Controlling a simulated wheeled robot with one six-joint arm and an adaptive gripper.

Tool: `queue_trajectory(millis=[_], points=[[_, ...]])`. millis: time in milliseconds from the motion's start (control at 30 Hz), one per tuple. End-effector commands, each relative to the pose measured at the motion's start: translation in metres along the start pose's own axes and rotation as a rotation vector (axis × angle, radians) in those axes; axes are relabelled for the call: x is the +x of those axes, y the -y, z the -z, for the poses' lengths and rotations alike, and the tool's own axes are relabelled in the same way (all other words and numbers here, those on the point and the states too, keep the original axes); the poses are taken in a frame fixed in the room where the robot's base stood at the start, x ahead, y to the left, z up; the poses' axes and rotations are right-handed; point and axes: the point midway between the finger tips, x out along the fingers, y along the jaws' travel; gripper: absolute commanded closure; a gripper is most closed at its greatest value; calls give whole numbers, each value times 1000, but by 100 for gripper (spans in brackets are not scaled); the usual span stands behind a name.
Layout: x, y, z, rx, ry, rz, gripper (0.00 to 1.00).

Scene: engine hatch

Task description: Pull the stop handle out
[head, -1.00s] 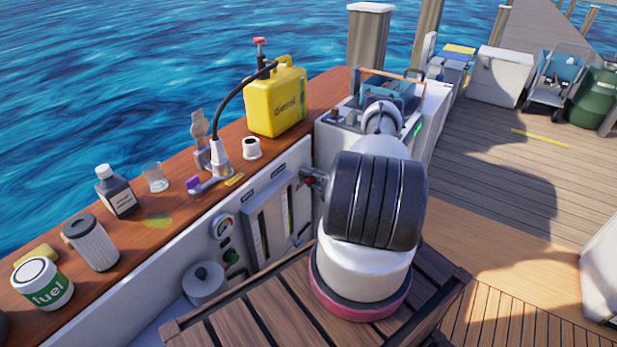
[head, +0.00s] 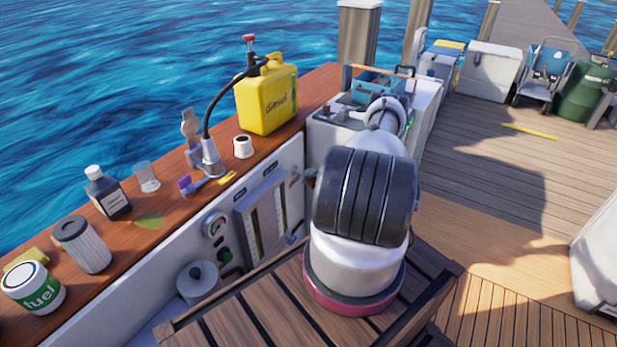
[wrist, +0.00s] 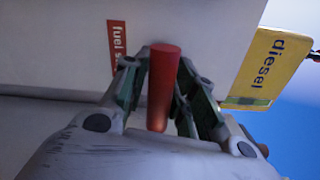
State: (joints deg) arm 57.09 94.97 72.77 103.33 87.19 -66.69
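The stop handle (wrist: 164,85) is a red cylinder in the wrist view, standing out from a pale panel beside a red label (wrist: 117,46) that reads "fuel s…", the rest hidden. My gripper (wrist: 162,82) has one finger on each side of the handle, both close against it, and appears shut on it. In the head view my arm covers the handle, and only a small dark part of my gripper (head: 309,180) shows at the panel's right end. How far the handle stands out cannot be told.
The side panel (head: 225,270) carries a gauge, sight tubes and a grey filter. On the wooden ledge above stand a yellow diesel can (head: 265,100), a hand pump (head: 208,158), a dark bottle (head: 106,192) and a fuel tin (head: 35,290). Open deck lies to the right.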

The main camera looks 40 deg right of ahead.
Motion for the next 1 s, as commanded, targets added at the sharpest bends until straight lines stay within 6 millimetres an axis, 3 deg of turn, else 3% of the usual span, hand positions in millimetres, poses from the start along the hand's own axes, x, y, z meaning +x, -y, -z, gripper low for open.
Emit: queue_trajectory(millis=[300,433,800,1000], points=[[-1,-1,0,0,-2,-1,66],[-11,-1,1,0,-4,-1,66],[-89,-1,1,1,-7,0,66],[-116,-1,1,1,-5,-1,66]])
